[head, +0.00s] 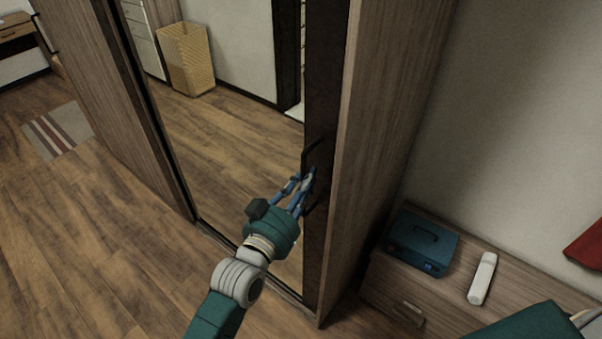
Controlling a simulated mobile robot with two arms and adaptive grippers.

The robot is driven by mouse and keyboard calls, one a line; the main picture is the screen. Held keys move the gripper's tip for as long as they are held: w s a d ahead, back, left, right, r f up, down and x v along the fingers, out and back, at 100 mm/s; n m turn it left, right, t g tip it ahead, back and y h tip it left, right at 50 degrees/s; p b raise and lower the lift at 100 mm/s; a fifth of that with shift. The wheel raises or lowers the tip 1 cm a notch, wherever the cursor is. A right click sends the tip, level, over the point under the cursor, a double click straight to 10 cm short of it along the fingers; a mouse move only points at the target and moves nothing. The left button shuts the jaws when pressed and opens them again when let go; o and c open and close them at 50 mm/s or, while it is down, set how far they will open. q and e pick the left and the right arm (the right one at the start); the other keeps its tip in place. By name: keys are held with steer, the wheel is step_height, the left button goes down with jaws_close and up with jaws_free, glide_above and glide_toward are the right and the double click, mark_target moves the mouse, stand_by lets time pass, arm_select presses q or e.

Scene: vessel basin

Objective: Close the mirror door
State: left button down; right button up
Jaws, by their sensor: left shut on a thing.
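The mirror door (215,140) is a tall mirrored panel on a wood-grain wardrobe, in the middle of the head view. It has a dark frame strip (326,95) on its right side. A dark upright bar handle (311,151) stands on that strip. My left gripper (307,178) is at the handle with its blue fingers shut on it. The fingers hide the middle of the handle. I cannot tell from this view how far the door stands open. My right gripper is not in view.
A low wooden cabinet (450,300) stands right of the wardrobe, with a teal case (424,244) and a white bottle-like object (482,278) on it. A striped rug (57,132) lies at far left. The wood floor (90,240) at left is clear. The mirror reflects a woven basket.

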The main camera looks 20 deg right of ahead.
arm_select(q)
steer(key=shift+s+d, duration=0.1)
steer(key=shift+s, duration=0.1)
steer(key=c, duration=1.7)
jaws_free()
steer(key=v, duration=1.2)
steer(key=shift+s, duration=0.1)
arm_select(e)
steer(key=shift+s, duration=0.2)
